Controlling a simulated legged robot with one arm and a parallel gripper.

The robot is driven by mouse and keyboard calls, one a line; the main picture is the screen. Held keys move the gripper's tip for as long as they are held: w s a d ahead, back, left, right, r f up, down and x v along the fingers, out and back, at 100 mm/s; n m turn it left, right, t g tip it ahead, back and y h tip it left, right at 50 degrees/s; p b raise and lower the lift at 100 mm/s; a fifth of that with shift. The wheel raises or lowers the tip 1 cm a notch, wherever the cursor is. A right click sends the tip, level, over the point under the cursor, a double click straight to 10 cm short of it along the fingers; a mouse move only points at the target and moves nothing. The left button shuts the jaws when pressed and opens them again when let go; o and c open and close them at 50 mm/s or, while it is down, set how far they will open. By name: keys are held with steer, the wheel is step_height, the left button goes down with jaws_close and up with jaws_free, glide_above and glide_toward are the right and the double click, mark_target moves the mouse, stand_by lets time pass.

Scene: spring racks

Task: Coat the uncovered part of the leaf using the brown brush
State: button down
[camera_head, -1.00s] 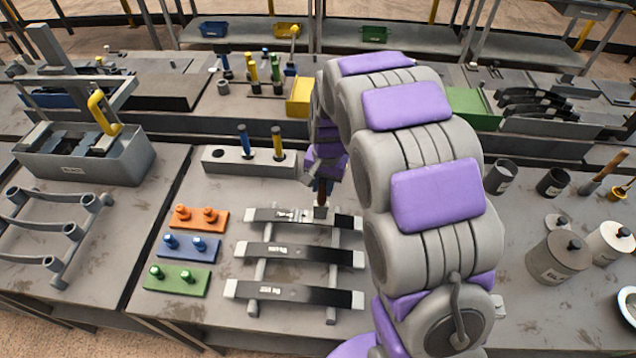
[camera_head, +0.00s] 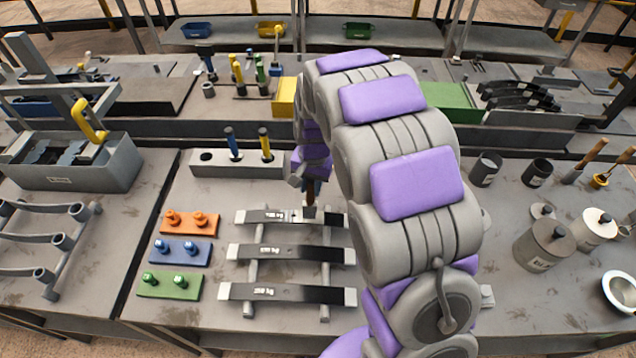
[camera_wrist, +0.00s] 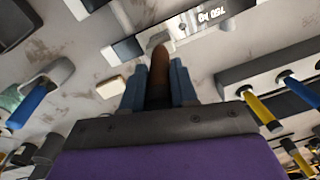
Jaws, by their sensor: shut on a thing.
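Three leaves lie across a rack. The far leaf (camera_head: 262,215) is dark at its left with a pale stretch right of its label, near the brush. The middle leaf (camera_head: 285,252) and near leaf (camera_head: 290,293) look dark with pale ends. My gripper (camera_wrist: 158,82) is shut on the brown brush (camera_wrist: 158,70), its blue fingers on either side. In the head view the brush (camera_head: 311,197) hangs down at the far leaf's right half; whether its tip touches is unclear. The wrist view shows the far leaf (camera_wrist: 190,27) with its "750 kg" label beyond the brush.
A grey block (camera_head: 208,165) holding blue and yellow brushes stands behind the rack. Orange (camera_head: 188,224), blue (camera_head: 180,252) and green (camera_head: 170,286) pegged plates lie left of it. Lidded pots (camera_head: 545,245) stand to the right. A grey bin (camera_head: 70,175) is at far left.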

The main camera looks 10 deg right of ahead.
steer(key=shift+w+a+p, duration=0.2)
steer(key=shift+a, duration=0.7)
steer(key=shift+w+a+p, duration=0.2)
steer(key=shift+a, duration=0.7)
steer(key=shift+r, duration=0.2)
steer(key=shift+s+d+r+p, duration=0.1)
steer(key=shift+r+p, duration=0.5)
steer(key=shift+r, duration=0.85)
steer(key=shift+d+r+p, duration=0.1)
steer(key=shift+r+p, duration=0.45)
steer(key=shift+r, duration=1)
step_height(320, 180, up, 3)
steer(key=shift+d+f+p, duration=0.1)
steer(key=shift+f+p, duration=0.05)
steer(key=shift+p, duration=0.45)
steer(key=shift+f, duration=0.1)
